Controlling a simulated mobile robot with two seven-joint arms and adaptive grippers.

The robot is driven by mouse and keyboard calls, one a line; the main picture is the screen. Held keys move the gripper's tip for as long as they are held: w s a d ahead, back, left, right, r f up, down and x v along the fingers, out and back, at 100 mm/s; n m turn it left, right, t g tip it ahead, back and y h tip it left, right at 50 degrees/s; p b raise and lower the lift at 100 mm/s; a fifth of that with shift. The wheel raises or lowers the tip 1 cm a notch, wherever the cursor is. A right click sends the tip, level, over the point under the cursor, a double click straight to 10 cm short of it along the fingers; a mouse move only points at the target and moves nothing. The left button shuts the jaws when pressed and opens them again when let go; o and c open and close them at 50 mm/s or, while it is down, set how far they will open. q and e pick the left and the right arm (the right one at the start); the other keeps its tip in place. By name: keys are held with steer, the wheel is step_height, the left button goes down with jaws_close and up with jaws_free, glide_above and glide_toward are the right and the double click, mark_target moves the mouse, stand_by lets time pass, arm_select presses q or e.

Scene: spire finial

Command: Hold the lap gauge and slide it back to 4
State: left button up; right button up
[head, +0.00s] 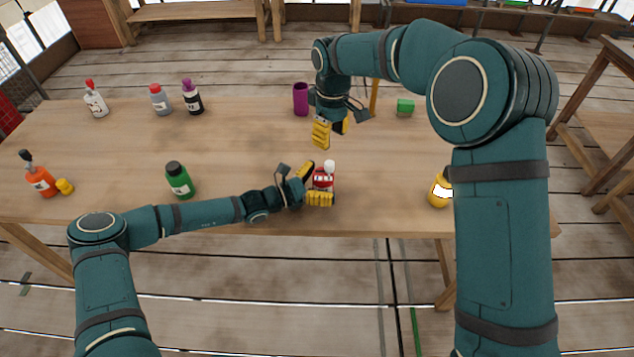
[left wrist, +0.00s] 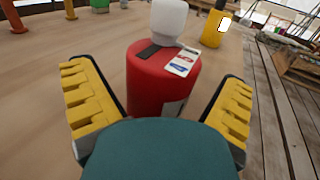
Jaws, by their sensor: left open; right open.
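A red round body with a white knob on top (head: 324,180) stands near the front middle of the table. I take it for the lap gauge. In the left wrist view the red body (left wrist: 150,80) has a dark strip and a small white plate with red and blue marks on top. I cannot read a number there. My left gripper (head: 312,185) is open, with its yellow fingers on either side of the red body; I cannot tell whether they touch it. My right gripper (head: 331,132) is open and empty, behind and above the red body.
A yellow bottle (head: 438,192) stands to the right and a green bottle (head: 179,180) to the left. A purple cup (head: 301,99) and a green block (head: 405,106) are near my right gripper. Several other bottles stand at the left. The table (head: 240,140) between is clear.

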mark_target(328, 163)
arm_select(q)
steer(key=c, duration=1.4)
arm_select(e)
steer(key=shift+o, duration=1)
step_height(328, 163, down, 11)
steer(key=n, duration=1)
steer(key=shift+a+r+n, duration=0.1)
steer(key=shift+r+n, duration=0.05)
steer(key=shift+n, duration=0.15)
jaws_close()
steer(key=shift+a, duration=0.1)
